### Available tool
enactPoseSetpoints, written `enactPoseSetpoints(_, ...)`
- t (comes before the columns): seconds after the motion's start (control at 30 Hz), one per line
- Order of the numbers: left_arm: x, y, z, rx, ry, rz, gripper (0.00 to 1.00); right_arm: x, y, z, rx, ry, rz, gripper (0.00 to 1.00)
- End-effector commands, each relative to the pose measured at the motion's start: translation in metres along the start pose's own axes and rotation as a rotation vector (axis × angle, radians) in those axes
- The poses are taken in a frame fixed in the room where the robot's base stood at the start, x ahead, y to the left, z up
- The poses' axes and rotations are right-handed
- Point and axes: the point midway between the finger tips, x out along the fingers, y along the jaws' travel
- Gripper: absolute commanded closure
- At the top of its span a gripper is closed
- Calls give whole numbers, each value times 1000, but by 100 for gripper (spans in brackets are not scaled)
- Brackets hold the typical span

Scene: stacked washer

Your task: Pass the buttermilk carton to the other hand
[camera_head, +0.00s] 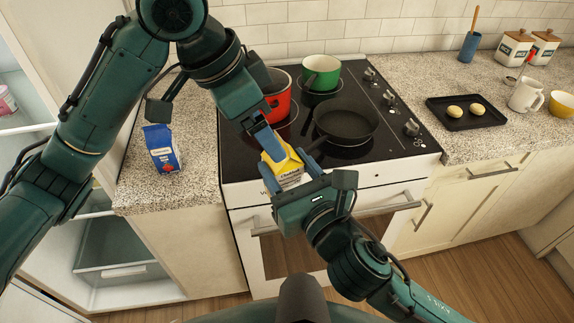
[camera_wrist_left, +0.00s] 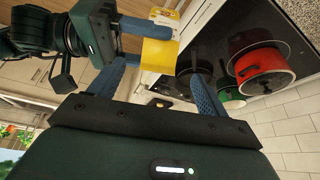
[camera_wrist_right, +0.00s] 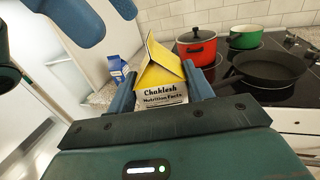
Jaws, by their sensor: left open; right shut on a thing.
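The buttermilk carton (camera_head: 285,172), white with a yellow gabled top, is held between the fingers of my right gripper (camera_head: 291,176) in front of the stove. In the right wrist view the carton (camera_wrist_right: 161,88) stands roughly upright, with its printed face toward the camera. My left gripper (camera_head: 264,143) comes down from above beside the carton's yellow top. In the left wrist view its fingers are spread, with the carton (camera_wrist_left: 160,52) beyond the fingertips. The left fingers (camera_wrist_right: 90,18) also show in the right wrist view.
A blue and white carton (camera_head: 161,149) stands on the left counter. The stove holds a red pot (camera_head: 279,106), a green pot (camera_head: 321,73) and a black pan (camera_head: 346,124). A tray (camera_head: 488,120) with two buns and a mug (camera_head: 525,95) are on the right counter.

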Motion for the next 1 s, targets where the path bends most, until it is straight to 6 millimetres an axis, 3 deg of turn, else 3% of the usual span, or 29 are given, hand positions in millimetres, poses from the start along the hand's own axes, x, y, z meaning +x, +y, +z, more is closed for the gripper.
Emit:
enactPoseSetpoints(0.17, -13, -1, 1, -7, 6, 1, 23, 0, 0, 1, 0, -2, 0, 85)
enactPoseSetpoints(0.33, 1, -10, 16, -88, 79, 21, 23, 0, 0, 1, 0, -2, 0, 85)
enactPoseSetpoints(0.67, 52, -48, 92, -405, 344, -65, 23, 0, 0, 1, 0, -2, 0, 85)
enactPoseSetpoints(0.87, 133, -56, 117, -587, 491, -125, 23, 0, 0, 1, 0, -2, 0, 85)
enactPoseSetpoints(1.0, 195, -45, 155, -691, 542, -218, 23, 0, 0, 1, 0, -2, 0, 85)
